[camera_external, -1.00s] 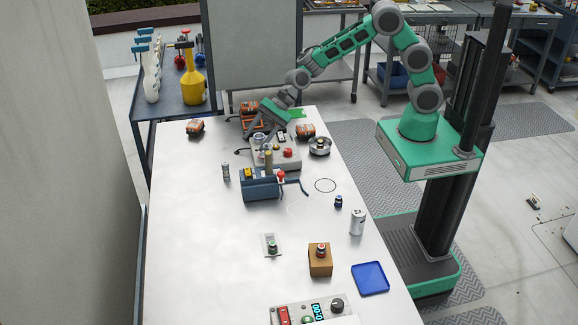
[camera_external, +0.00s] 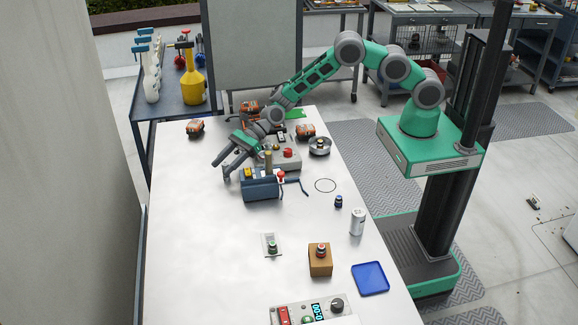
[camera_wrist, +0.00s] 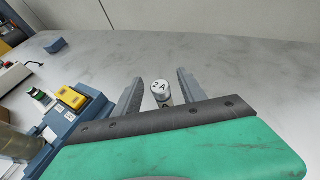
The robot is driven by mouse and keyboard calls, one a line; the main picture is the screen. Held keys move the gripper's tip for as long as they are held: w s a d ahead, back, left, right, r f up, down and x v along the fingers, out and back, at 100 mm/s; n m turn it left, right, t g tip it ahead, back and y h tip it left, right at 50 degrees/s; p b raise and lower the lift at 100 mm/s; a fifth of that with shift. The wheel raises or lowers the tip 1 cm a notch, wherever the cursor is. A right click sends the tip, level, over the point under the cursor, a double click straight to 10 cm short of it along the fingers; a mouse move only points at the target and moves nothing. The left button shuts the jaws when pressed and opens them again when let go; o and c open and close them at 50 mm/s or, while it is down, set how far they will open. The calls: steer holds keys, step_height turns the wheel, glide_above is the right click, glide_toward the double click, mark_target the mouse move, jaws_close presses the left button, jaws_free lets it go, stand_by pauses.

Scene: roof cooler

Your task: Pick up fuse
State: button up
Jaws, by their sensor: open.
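A blue device with a yellow part (camera_external: 261,188) stands close on the gripper's right; it also shows at left in the wrist view (camera_wrist: 88,122). A grey control box (camera_external: 287,161) is behind it. The table's left front (camera_external: 200,250) is clear.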

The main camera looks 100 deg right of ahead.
steer(key=shift+c, duration=0.4)
jaws_close()
steer(key=shift+r, duration=0.1)
